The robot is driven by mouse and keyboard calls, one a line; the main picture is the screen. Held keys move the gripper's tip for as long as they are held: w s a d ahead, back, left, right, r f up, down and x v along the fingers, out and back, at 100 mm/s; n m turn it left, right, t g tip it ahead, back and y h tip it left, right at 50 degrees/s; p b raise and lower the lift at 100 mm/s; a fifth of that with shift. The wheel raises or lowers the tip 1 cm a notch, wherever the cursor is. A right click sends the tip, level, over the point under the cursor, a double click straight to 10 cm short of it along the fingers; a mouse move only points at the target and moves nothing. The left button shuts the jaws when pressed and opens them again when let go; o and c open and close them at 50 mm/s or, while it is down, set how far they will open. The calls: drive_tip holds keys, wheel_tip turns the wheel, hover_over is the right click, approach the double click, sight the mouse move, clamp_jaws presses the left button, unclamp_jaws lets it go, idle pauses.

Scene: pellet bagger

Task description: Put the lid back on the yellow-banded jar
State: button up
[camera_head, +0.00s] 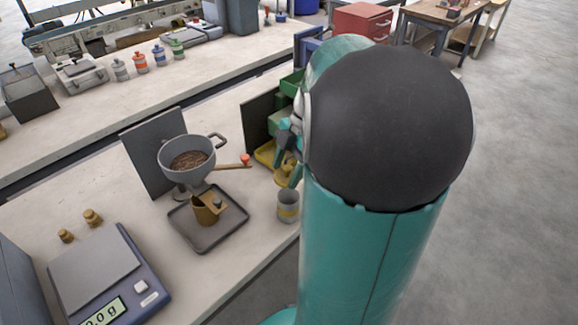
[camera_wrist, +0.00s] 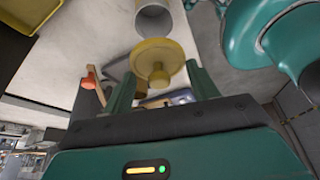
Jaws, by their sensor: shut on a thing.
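The yellow-banded jar (camera_head: 288,207) stands open and upright at the bench's right edge in the head view. A grey cylinder at the top of the wrist view (camera_wrist: 178,22) looks like the same jar. My gripper (camera_wrist: 160,82) is shut on the knob of a round yellow lid (camera_wrist: 150,48). The lid is apart from the jar as far as I can tell. In the head view my gripper (camera_head: 289,150) is above and behind the jar, partly hidden by my own arm.
A hopper pan (camera_head: 188,160) with a red-tipped handle stands over a grey tray (camera_head: 232,228) left of the jar. A scale (camera_head: 95,270) is at lower left. Green and yellow bins (camera_head: 264,154) stand behind the gripper. Several lidded jars (camera_head: 140,62) are on the rear bench.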

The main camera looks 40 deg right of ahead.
drive_tip(key=shift+s+d+f, duration=0.1)
drive_tip(key=shift+d+f, duration=0.1)
drive_tip(key=shift+f, duration=0.05)
drive_tip(key=shift+a+f, duration=0.15)
drive_tip(key=shift+f, duration=2.85)
drive_tip(key=shift+f, duration=0.15)
drive_tip(key=o, duration=1.4)
drive_tip(key=shift+c, duration=0.2)
